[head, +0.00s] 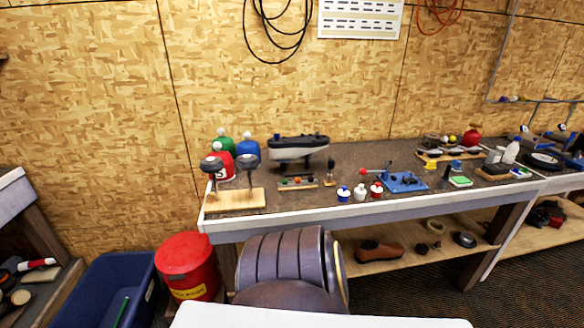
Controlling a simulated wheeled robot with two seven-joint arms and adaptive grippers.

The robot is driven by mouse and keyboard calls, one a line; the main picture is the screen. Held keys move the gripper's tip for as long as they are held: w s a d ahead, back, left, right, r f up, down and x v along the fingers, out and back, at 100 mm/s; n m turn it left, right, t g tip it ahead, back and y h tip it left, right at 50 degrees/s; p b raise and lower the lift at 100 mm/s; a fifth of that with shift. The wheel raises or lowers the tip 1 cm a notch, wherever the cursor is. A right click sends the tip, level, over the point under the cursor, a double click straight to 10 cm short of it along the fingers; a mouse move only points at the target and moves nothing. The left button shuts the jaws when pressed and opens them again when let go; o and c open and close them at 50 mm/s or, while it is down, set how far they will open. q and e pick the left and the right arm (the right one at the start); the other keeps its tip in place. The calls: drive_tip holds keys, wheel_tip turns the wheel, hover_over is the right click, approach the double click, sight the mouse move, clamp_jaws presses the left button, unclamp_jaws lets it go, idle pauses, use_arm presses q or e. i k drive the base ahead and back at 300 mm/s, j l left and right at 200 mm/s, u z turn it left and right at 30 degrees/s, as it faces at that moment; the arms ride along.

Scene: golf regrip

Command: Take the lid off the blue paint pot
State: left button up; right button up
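The blue paint pot (343,195) is small, blue and white, and stands upright near the front edge of the workbench (345,158). It is the leftmost of three little pots. A white pot (360,193) and a red pot (376,190) stand close beside it on the right. The pots are too small in the head view to make out where the lid meets the body. Neither my left nor my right gripper is in view.
A wooden stand with two dark upright pieces (236,200) is left of the pots. A blue fixture (404,182) sits to their right. A dark purple ribbed object (283,262) rises before the bench. A red bin (187,265) and blue tub (88,298) stand left.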

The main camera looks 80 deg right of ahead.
sight(344, 192)
drive_tip(key=z, duration=3.4)
